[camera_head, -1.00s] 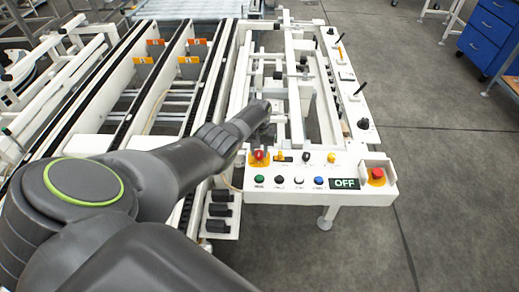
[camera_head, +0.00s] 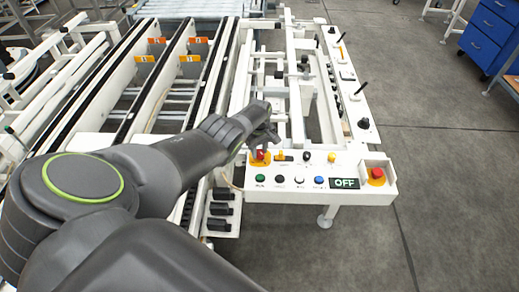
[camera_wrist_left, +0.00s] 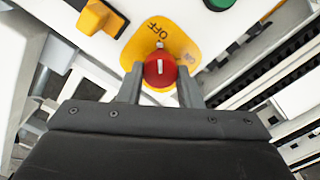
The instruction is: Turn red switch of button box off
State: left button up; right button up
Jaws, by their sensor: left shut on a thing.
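The button box (camera_head: 281,191) is a white panel at the front end of the machine frame. Its red switch (camera_wrist_left: 160,71) sits on a yellow plate (camera_wrist_left: 178,38) marked OFF and ON in the left wrist view. A white mark on the knob points roughly towards the OFF lettering. My left gripper (camera_wrist_left: 160,82) is shut on the red switch, one finger on each side of it. In the head view my left gripper (camera_head: 262,143) reaches the red switch (camera_head: 261,156) from the back left. My right gripper is not in view.
A display (camera_head: 344,183) reads OFF. A red mushroom button (camera_head: 377,174) stands at the box's right corner. Green (camera_head: 260,178) and blue (camera_head: 319,180) buttons line the front. An orange-yellow switch (camera_wrist_left: 97,17) is close beside the gripper. Open floor (camera_head: 450,210) lies to the right.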

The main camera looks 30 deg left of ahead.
pick_arm(q)
jog(key=shift+n, duration=0.3)
dwell(0.4)
jog(key=o, duration=1)
jog(key=shift+r, duration=0.15)
notch_tip(320, 180, up, 8)
jog(key=p, duration=0.6)
jog(key=shift+r, duration=0.1)
notch_tip(320, 180, up, 9)
send_over(259, 151)
jog(key=shift+d+p, duration=0.1)
jog(key=shift+p, duration=0.3)
jog(key=shift+s, duration=0.1)
